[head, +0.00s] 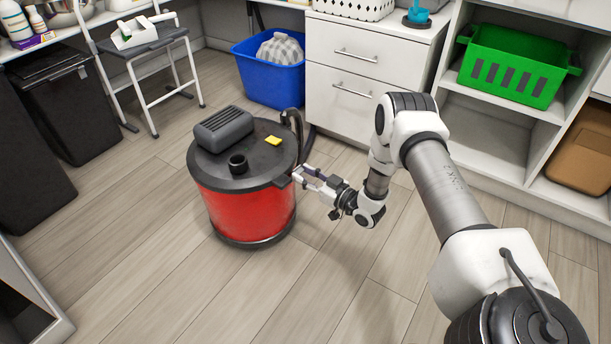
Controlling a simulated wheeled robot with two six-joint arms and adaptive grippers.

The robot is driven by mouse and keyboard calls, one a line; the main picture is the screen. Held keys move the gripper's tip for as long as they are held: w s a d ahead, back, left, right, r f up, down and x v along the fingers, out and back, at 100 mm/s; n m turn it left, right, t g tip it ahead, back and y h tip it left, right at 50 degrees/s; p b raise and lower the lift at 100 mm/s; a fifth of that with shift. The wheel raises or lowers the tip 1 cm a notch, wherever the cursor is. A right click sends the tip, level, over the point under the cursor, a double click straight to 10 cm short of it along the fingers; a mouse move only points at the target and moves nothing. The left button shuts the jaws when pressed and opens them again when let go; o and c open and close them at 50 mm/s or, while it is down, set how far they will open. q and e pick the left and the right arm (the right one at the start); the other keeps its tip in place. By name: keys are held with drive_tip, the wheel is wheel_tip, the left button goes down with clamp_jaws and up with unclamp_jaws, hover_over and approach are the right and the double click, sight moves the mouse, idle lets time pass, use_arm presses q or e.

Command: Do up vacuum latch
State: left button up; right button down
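A red vacuum canister (240,207) with a dark grey lid (215,167) stands upright on the floor, left of the picture's middle. On the lid are a ribbed grey motor housing (224,130), a round black port (237,163) and a small yellow piece (273,141). A dark latch (283,181) shows at the right edge of the lid. My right gripper (302,176) is open at the lid's right side, its fingers pointing at the latch area. I cannot tell whether it touches the latch. My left gripper is not in view.
A blue bin (270,83) holding a checked cloth and a white drawer unit (352,98) stand behind the vacuum. A step stool (165,80) and dark bins (68,110) are at the left. Shelving with a green crate (512,76) is at the right. Floor around the vacuum is clear.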

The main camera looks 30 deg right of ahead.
drive_tip(key=g+p, duration=0.1)
drive_tip(key=p, duration=0.1)
drive_tip(key=w+r+g+p, duration=0.1)
drive_tip(key=p, duration=0.3)
drive_tip(key=shift+w+a+r+g+h+p, duration=0.2)
drive_tip(key=shift+r+g+h+p, duration=0.1)
drive_tip(key=shift+g+h, duration=0.1)
drive_tip(key=shift+f, duration=0.25)
drive_tip(key=c, duration=0.8)
unclamp_jaws()
drive_tip(key=shift+o, duration=0.2)
